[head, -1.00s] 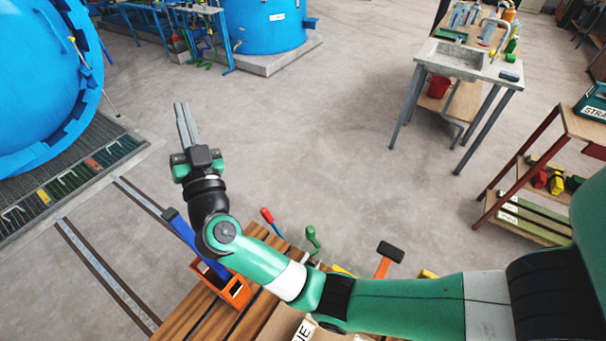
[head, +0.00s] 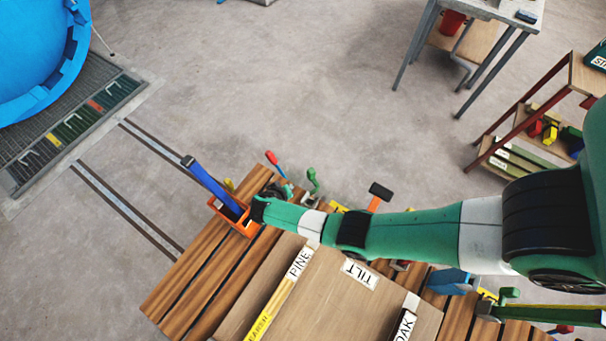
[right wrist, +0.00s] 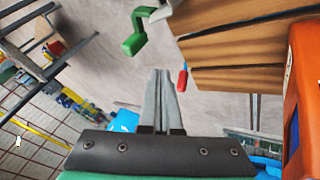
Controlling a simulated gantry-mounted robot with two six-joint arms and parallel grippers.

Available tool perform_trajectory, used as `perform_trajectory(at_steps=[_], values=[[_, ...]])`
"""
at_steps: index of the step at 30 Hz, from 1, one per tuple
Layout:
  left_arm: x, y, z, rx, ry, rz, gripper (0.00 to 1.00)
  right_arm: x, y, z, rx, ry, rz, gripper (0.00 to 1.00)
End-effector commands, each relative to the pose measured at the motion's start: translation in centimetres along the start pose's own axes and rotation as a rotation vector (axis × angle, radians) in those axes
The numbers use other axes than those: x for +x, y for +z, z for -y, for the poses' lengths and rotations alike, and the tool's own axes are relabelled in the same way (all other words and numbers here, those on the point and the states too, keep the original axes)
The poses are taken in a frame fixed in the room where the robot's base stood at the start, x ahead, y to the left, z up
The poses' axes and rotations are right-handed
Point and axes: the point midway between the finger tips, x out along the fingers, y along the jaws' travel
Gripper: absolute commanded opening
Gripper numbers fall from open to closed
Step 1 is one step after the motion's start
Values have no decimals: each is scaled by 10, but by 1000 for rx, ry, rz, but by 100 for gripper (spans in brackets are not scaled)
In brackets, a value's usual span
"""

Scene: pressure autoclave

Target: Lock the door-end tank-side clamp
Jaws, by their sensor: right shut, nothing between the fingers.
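My right gripper (right wrist: 160,74) is shut and empty in the right wrist view, its two grey fingers together. In the head view my forearm mostly hides it. Close to it is a clamp-like fitting at the cart's far left edge, with a green lever (head: 312,181) standing up and a red handle (head: 271,157) to its left. In the right wrist view the green lever (right wrist: 135,36) is left of the fingertips and the red handle (right wrist: 182,80) is just right of them. The fingers seem apart from both. I cannot tell whether this clamp is locked. My left gripper is not in view.
The slatted wooden cart (head: 178,284) carries boards labelled PINE, TILT and OAK. Rails lead to the blue autoclave (head: 30,55).

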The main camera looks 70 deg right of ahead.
Motion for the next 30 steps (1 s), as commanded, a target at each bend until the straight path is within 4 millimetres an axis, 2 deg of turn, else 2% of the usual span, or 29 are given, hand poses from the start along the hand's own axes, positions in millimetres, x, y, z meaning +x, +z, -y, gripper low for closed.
perform_trajectory(at_steps=[4,8,18,21,24,30], values=[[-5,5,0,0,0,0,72,9,0,1,2,0,-1,0],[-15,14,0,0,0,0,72,30,1,2,4,1,-1,0],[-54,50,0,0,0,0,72,106,2,3,6,0,-1,0],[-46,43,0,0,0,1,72,108,-2,-16,7,0,-1,0],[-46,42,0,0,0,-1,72,114,-2,-27,5,-1,-2,0],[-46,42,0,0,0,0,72,118,-2,-35,3,-1,-4,0]])
